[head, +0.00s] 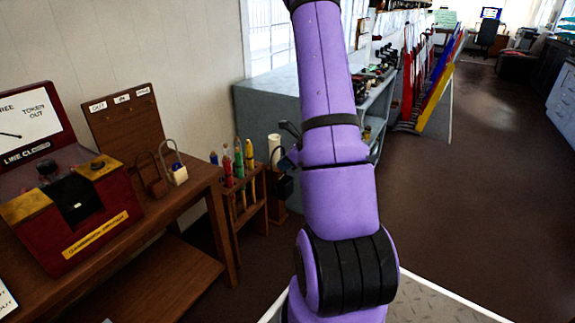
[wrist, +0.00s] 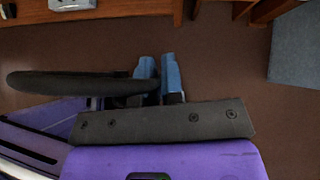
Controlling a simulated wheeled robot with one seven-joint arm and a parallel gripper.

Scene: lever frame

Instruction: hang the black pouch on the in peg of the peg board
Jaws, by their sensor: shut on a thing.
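The brown peg board (head: 123,118) stands upright at the back of the wooden table in the head view. It has small white labels along its top; the middle one seems to read IN. Its pegs are too small to make out. My gripper (wrist: 159,80) shows in the wrist view with its blue fingertips close together, shut on a long black part of the black pouch (wrist: 75,83), which reaches left from them. In the head view the black pouch (head: 284,185) shows partly beside my arm, right of the table and the board.
A red instrument (head: 75,215) fills the table's left. A rack of coloured tubes (head: 240,185) and a grey shelf unit (head: 265,108) stand right of the table.

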